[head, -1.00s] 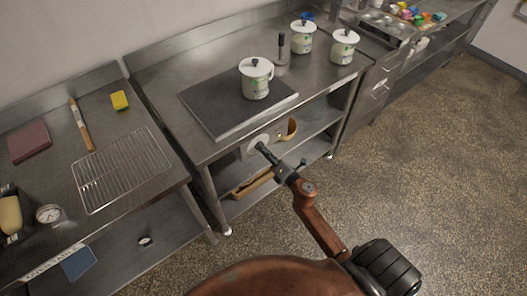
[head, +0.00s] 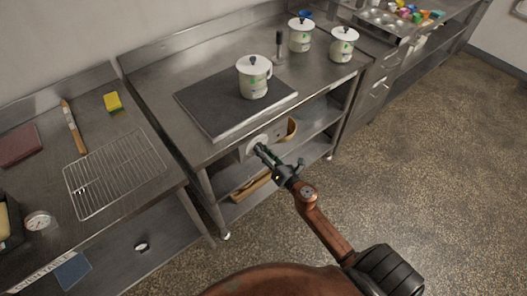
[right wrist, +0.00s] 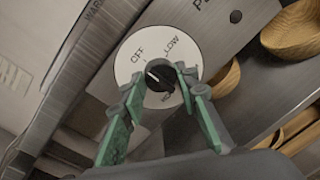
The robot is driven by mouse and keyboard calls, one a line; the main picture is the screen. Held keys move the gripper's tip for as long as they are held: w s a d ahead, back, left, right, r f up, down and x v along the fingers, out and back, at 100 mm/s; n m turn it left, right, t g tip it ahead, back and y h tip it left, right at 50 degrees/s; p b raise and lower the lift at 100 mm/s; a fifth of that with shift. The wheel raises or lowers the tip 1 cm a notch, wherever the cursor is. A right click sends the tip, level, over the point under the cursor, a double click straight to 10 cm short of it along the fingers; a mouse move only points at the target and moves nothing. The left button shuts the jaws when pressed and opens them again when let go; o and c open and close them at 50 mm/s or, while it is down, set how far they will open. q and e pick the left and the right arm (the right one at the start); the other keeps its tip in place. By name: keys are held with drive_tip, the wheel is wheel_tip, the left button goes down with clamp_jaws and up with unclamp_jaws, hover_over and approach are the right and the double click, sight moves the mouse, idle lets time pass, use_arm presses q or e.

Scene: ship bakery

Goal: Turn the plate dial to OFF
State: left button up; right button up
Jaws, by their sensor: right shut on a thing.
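The plate dial is a black knob (right wrist: 157,79) on a white disc (right wrist: 128,66) marked OFF and LOW, with another word partly hidden by the fingers. The knob's white line points to the upper left, towards the OFF side; I cannot tell if it lines up exactly. My right gripper (right wrist: 160,85) is shut on the knob, one green finger at each side. In the head view, my right gripper (head: 262,151) reaches the disc (head: 254,142) on the front of the steel table, below the dark hot plate (head: 208,112). My left gripper is out of view.
A lidded white pot (head: 253,82) stands on the plate, and two more pots (head: 301,38) stand behind it. Wooden bowls (right wrist: 297,28) lie on the shelf beside the dial panel. A wire rack (head: 115,172) lies on the left table. The floor at right is clear.

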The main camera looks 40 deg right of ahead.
drive_tip(key=o, duration=1.1)
drive_tip(key=shift+o, duration=0.2)
drive_tip(key=s, duration=1.2)
drive_tip(key=shift+d+r, duration=0.15)
drive_tip(key=shift+r, duration=0.1)
